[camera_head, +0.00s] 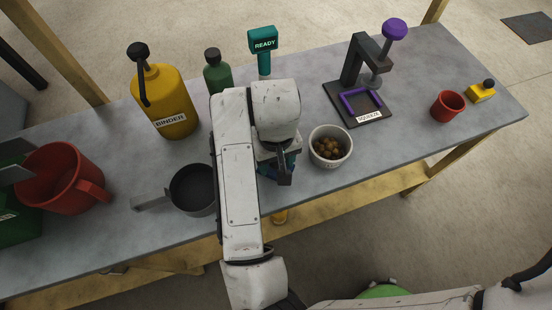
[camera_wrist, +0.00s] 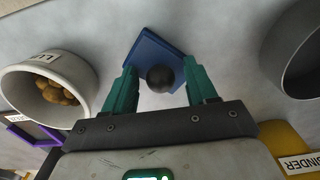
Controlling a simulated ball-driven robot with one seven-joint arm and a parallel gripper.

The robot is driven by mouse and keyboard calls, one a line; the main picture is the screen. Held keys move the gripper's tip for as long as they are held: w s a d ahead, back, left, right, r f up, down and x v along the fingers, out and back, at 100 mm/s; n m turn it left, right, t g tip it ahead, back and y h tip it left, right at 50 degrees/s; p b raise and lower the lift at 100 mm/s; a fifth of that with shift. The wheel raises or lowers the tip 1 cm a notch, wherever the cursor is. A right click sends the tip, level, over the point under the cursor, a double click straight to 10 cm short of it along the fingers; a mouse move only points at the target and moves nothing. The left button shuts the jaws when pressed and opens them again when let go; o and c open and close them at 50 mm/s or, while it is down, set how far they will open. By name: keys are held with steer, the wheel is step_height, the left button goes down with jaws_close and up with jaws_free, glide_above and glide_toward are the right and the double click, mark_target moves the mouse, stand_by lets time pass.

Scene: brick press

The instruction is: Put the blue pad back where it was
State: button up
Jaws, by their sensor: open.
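The blue pad (camera_wrist: 152,50) lies on the grey tabletop in the wrist view, a flat square with a round black knob (camera_wrist: 160,78) over its near part. My gripper (camera_wrist: 162,70) is open, with one green finger on each side of the knob. I see gaps between the knob and both fingers. In the head view my arm hides most of the pad, and only a dark blue patch (camera_head: 267,171) shows beside my gripper (camera_head: 282,172). The black press (camera_head: 357,70) with a purple knob and purple square frame stands at the back right, labelled SQUEEZE.
A white bowl of brown balls (camera_head: 330,146) is close on the right of my gripper, and a dark grey pan (camera_head: 192,188) close on the left. A yellow BINDER jug (camera_head: 165,100), green bottle (camera_head: 216,72), READY sign (camera_head: 263,42), red mug (camera_head: 65,180) and red cup (camera_head: 447,106) stand around.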

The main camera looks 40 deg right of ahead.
step_height(320, 180, up, 12)
steer(key=p, duration=0.2)
steer(key=shift+r, duration=0.2)
stand_by(3.4)
